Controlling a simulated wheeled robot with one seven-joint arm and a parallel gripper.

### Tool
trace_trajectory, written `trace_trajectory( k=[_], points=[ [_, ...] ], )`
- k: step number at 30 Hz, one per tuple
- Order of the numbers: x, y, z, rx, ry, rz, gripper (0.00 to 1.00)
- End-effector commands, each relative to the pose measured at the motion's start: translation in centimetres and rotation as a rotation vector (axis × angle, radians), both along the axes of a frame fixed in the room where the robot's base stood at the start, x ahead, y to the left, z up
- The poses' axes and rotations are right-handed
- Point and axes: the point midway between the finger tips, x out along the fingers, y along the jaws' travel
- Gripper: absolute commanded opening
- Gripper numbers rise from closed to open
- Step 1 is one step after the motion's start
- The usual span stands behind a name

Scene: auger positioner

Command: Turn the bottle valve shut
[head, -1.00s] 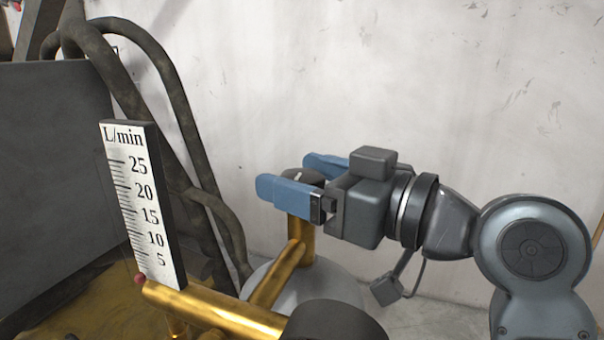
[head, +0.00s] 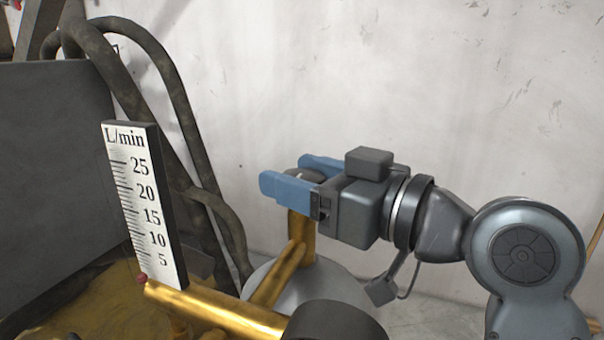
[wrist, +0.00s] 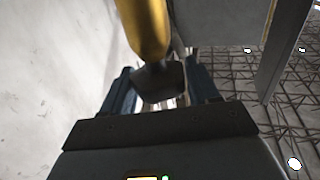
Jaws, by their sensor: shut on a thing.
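The bottle valve's dark knob (head: 302,175) sits on top of an upright brass stem (head: 301,225). My gripper (head: 303,178) comes in from the right, its two blue fingers on either side of the knob and shut on it. The near finger hides part of the knob in the head view. In the wrist view the dark knob (wrist: 160,82) lies between the blue fingers, with the brass stem (wrist: 143,30) beyond it. Below the stem the rounded grey top of the bottle (head: 320,290) shows partly.
A flow scale marked L/min (head: 146,205) stands to the left on a brass pipe (head: 215,308). A dark round knob (head: 333,322) is at the bottom front. Dark hoses (head: 180,110) arch beside a grey panel (head: 55,150). A pale wall is behind; space above my gripper is clear.

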Motion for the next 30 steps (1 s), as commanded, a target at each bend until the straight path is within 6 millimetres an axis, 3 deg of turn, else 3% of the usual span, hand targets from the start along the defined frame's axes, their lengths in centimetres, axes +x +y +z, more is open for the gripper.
trace_trajectory(
  k=[7, 17, 18, 23, 30],
  points=[
    [-0.04, 0.03, 0.06, 0.0, 0.003, -0.099, 0.29],
    [0.01, -0.03, -0.05, -0.001, 0.001, -0.112, 0.29],
    [0.02, -0.04, -0.05, -0.001, 0.001, -0.112, 0.63],
    [0.01, -0.03, -0.03, -0.001, 0.001, -0.112, 0.77],
    [-0.04, -0.09, -0.02, 0.0, 0.0, -0.112, 0.77]
  ],
)
